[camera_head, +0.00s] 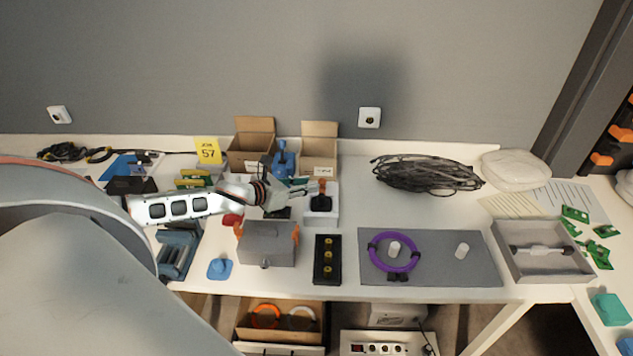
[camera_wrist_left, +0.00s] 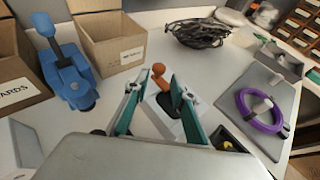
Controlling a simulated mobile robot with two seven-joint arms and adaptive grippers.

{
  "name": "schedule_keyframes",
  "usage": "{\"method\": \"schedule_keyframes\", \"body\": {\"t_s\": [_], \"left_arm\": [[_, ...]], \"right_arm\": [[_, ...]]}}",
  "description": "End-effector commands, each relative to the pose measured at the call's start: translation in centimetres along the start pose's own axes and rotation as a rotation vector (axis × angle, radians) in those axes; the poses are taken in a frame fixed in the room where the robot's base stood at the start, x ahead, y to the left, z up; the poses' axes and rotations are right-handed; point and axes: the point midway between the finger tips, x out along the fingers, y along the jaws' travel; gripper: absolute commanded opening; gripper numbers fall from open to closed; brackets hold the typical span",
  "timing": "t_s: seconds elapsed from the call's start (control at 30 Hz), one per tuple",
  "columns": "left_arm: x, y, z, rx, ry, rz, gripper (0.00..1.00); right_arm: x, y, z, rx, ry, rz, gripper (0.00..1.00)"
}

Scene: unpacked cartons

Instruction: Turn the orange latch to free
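An orange-topped lever with a black lower part (camera_head: 321,186) stands on a white block (camera_head: 322,216). In the left wrist view the orange top (camera_wrist_left: 158,70) shows between the fingers, and the black part (camera_wrist_left: 173,96) is close to the right finger; I cannot tell if they touch. My left gripper (camera_head: 308,187) reaches in from the left at the lever. Its two teal fingers (camera_wrist_left: 158,88) are apart, with nothing clearly gripped. A grey box (camera_head: 267,250) in front has orange clips (camera_head: 295,235) at its sides. My right gripper is not in view.
A blue device (camera_head: 283,160) and two open cartons (camera_head: 319,150) stand behind the gripper. A black cable coil (camera_head: 427,174) lies right of them. A black tray (camera_head: 327,261) and a grey mat (camera_head: 450,270) with a purple ring (camera_head: 371,252) lie in front.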

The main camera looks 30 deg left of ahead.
Motion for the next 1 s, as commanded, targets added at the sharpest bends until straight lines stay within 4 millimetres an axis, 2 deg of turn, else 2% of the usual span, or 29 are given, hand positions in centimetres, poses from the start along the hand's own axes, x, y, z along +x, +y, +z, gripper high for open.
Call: {"method": "schedule_keyframes", "body": {"t_s": [0.1, 0.3, 0.5, 0.77, 0.87, 1.0], "left_arm": [[1.7, 0.0, 0.2, -0.003, -0.002, 0.001, 0.25], [3.9, 0.0, 0.1, -0.002, -0.001, 0.001, 0.25], [4.9, 0.0, 0.1, -0.001, -0.001, 0.000, 0.25], [4.9, 0.0, 0.0, 0.000, 0.000, 0.000, 0.25], [4.9, 0.0, 0.0, 0.000, 0.000, 0.000, 0.01], [4.9, 0.0, 0.0, -0.001, 0.000, 0.000, 0.00]], "right_arm": [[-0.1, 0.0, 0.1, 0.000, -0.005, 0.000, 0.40], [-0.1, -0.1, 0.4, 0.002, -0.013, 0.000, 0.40], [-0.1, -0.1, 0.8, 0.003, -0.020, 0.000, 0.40], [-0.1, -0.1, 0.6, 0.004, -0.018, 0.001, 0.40], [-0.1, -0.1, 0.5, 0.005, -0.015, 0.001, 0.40], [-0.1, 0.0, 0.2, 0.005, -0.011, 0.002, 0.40]]}}
